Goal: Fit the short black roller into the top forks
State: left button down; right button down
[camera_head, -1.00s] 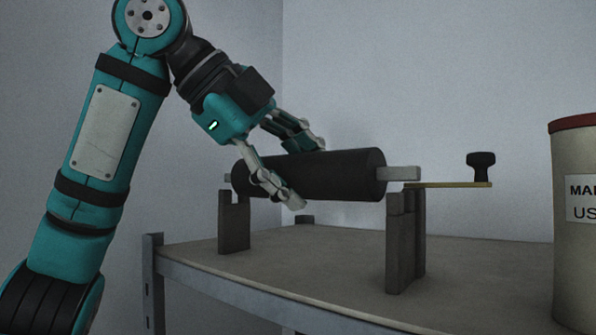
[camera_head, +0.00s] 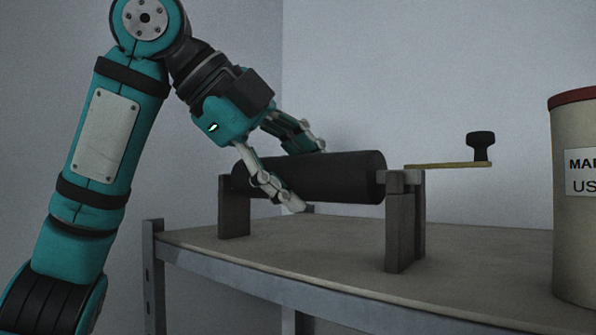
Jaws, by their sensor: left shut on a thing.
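The short black roller (camera_head: 340,176) lies about level across the stand, held from above by my left gripper (camera_head: 305,176). The gripper is shut on it, one finger on the near side and the other behind. The right fork (camera_head: 397,225) and left fork (camera_head: 234,208) stand at its ends. The roller's pale right shaft end is at the height of the right fork's top and looks to be in its opening; how deep it sits is unclear. The left shaft end is hidden at the left fork's top. My right gripper is out of view.
A brass-coloured crank arm with a black knob (camera_head: 480,147) sticks out right of the right fork. A beige drum with a red lid (camera_head: 577,215) stands at the right. The table (camera_head: 310,258) is bare in front of the stand.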

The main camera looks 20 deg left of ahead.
pick_arm(q)
jog(key=shift+f, duration=0.3)
jog(key=c, duration=0.5)
grip_release()
jog(key=v, duration=1.2)
